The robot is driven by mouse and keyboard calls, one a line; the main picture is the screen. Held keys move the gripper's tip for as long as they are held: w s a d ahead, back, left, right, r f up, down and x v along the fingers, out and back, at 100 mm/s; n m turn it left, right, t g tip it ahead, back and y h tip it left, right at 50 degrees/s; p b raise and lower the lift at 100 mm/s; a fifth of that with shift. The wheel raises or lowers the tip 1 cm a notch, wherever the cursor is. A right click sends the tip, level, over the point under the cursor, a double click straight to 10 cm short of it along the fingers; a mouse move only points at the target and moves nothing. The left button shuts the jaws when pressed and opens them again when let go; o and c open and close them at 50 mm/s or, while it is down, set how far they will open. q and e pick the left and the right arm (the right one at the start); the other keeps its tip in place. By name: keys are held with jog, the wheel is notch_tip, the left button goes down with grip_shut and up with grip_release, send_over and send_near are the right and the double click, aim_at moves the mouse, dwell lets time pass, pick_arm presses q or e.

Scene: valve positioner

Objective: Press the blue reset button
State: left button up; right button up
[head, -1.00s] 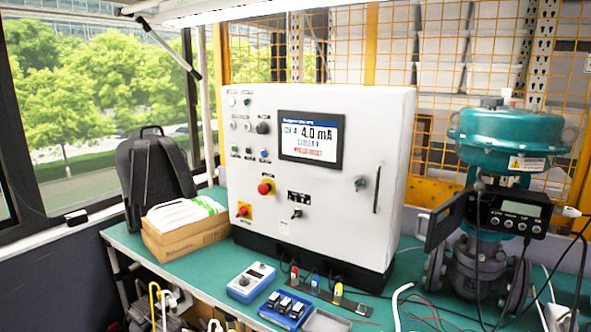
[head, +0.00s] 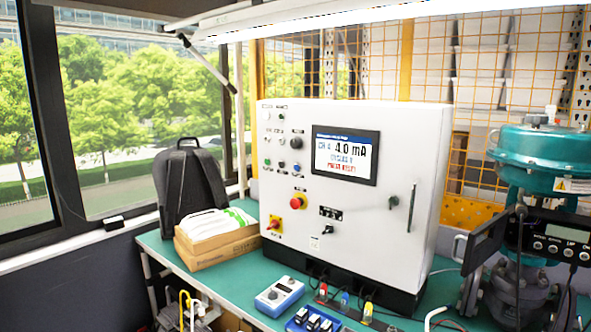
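A white control cabinet (head: 345,235) stands on the green bench in the head view. A small blue button (head: 296,167) shows at the right end of a row of small buttons on the left part of its front panel. Its label is too small to read. The cabinet's screen (head: 345,155) reads 4.0 mA, with a blue line and a red line of text below. Neither of my grippers is in view, and nothing covers the button.
A red emergency-stop knob (head: 297,202) and a red rotary switch (head: 274,222) sit below the buttons. A blue calibrator (head: 278,297) lies in front. A teal valve actuator (head: 545,160) stands right; a cardboard box (head: 215,252) and backpack (head: 188,185) stand left.

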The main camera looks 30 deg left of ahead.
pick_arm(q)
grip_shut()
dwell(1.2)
